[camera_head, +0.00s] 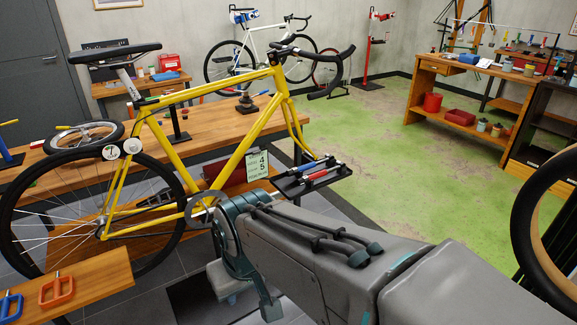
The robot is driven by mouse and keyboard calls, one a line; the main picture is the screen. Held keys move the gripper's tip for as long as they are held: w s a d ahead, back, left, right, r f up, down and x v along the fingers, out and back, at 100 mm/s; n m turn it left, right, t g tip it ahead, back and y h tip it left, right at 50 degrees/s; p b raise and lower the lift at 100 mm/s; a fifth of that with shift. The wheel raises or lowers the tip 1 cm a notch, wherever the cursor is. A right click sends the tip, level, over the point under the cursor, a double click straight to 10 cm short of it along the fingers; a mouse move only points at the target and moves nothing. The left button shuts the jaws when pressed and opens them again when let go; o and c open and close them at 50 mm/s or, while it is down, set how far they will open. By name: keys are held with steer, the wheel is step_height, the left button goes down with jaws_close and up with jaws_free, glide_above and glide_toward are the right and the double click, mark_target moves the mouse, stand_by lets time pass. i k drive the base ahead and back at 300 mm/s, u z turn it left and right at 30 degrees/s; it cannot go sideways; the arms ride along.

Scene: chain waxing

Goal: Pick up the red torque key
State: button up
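A small tool with a red grip, which looks like the red torque key (320,174), lies on a small black tray (292,187) just right of the yellow bicycle's frame. A similar tool with a blue grip (309,166) lies beside it on the same tray. My grey arm comes in from the lower right and ends in view at a teal joint to the left of and below the tray. I cannot make out my gripper's fingers; the arm hides that area.
The yellow bicycle (235,163) stands close to the tray, before a wooden workbench (215,122). A wheel (535,210) stands at the right edge. Green floor (420,185) is open beyond the tray.

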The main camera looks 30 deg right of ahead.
mark_target(308, 179)
steer(key=z, duration=0.5)
steer(key=i, duration=1.6)
steer(key=z, duration=0.75)
